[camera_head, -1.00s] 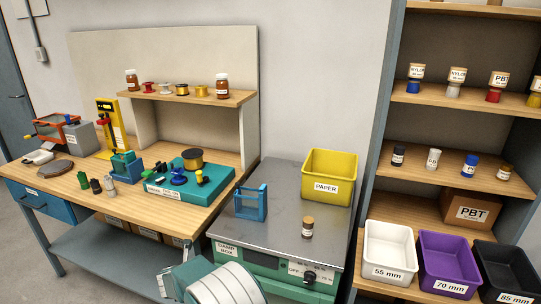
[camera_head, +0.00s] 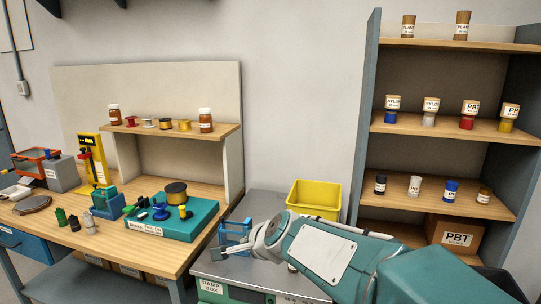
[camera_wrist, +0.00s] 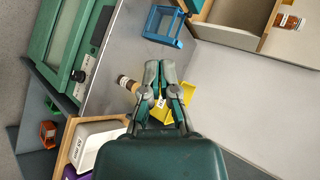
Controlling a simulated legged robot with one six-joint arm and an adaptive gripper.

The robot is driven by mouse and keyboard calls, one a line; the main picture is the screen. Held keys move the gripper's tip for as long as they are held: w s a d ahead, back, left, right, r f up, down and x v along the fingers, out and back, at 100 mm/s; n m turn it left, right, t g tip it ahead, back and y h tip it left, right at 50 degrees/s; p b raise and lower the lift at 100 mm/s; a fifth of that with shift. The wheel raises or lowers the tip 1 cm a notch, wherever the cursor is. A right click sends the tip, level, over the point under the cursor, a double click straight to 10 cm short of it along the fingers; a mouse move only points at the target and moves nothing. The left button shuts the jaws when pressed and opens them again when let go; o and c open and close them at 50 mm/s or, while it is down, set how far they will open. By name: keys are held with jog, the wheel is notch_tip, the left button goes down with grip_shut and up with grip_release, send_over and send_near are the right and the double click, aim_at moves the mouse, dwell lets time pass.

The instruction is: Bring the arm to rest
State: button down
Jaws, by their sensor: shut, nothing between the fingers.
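My teal arm reaches in from the lower right of the head view, over the steel-topped damp box (camera_head: 262,205). At its end, my grey gripper (camera_head: 222,254) points left, with the blue frame (camera_head: 235,232) close behind it in the picture. In the wrist view my gripper (camera_wrist: 159,66) has its fingertips together with nothing between them. The blue frame (camera_wrist: 163,26) stands beyond the tips there. A cork-topped jar (camera_wrist: 128,83) is beside the fingers. The yellow bin (camera_wrist: 187,98) is partly hidden behind them.
A wooden workbench (camera_head: 60,260) on the left carries a teal tray (camera_head: 190,226), a yellow stand (camera_head: 91,160) and small tools. A shelf unit (camera_head: 440,195) with jars and a PBT box (camera_head: 457,240) stands on the right. A white bin (camera_wrist: 95,140) is near my arm.

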jog(key=s+d+f+n+g+h, duration=0.1)
jog(key=s+d+n+h, duration=0.2)
jog(key=s+d+n, duration=0.3)
jog(key=s+d+f+n+g+h, duration=0.2)
jog(key=s+d+n, duration=0.4)
jog(key=s+d, duration=0.8)
jog(key=s+h, duration=0.1)
jog(key=s, duration=0.4)
jog(key=shift+s+d+f, duration=0.25)
jog(key=shift+d, duration=0.05)
